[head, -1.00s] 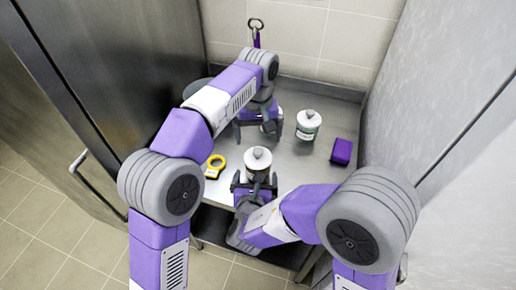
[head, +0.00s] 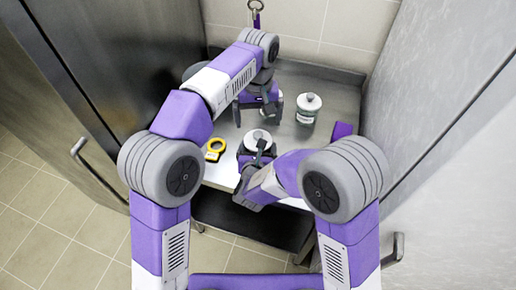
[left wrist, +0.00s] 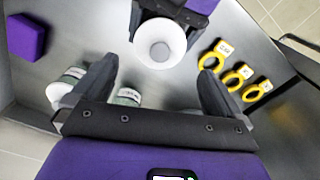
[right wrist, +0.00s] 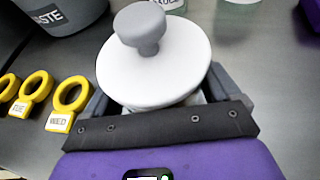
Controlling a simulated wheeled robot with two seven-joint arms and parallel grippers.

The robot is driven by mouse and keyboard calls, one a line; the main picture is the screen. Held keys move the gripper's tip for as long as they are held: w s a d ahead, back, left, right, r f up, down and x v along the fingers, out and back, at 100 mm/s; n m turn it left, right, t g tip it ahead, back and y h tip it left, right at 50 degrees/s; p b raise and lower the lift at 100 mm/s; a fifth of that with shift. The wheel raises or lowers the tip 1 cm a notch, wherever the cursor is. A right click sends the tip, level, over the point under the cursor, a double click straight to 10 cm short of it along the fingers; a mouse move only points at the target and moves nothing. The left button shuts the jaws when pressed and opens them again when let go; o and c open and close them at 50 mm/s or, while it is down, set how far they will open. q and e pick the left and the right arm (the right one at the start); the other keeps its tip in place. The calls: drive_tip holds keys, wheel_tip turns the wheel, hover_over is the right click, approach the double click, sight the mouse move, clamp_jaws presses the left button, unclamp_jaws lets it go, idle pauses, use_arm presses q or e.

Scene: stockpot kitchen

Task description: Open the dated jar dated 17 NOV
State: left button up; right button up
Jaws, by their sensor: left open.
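A jar with a white knobbed lid (right wrist: 150,72) stands between the fingers of my right gripper (right wrist: 165,95). It also shows in the head view (head: 257,136) and the left wrist view (left wrist: 160,45). The right fingers flank it closely; I cannot tell whether they press on it. My left gripper (head: 258,103) is open and empty above the counter behind that jar. A second jar (left wrist: 128,97) shows low between its fingers. A third white-lidded jar (head: 308,109) stands to the right, also in the left wrist view (left wrist: 66,86). I cannot read any date.
Several yellow rings with day tags (left wrist: 238,77) lie at the counter's left side. A grey bin marked WASTE (right wrist: 60,15) stands behind them. A purple block (head: 342,130) lies at the right. Metal walls close in both sides; a purple item hangs at the back.

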sight(258, 134)
drive_tip(key=c, duration=0.9)
use_arm(q)
wheel_tip(258, 134, up, 4)
drive_tip(key=s+t, duration=0.2)
use_arm(e)
drive_tip(key=shift+c, duration=0.2)
use_arm(q)
drive_tip(key=f, duration=0.3)
drive_tip(key=w+f, duration=0.1)
drive_tip(key=f, duration=0.3)
drive_tip(key=w+f, duration=0.1)
drive_tip(key=f, duration=0.3)
drive_tip(key=shift+f, duration=0.15)
drive_tip(key=shift+c, duration=0.2)
drive_tip(key=c, duration=0.9)
drive_tip(key=shift+o, duration=0.2)
drive_tip(key=shift+r, duration=0.25)
drive_tip(key=shift+r, duration=0.9)
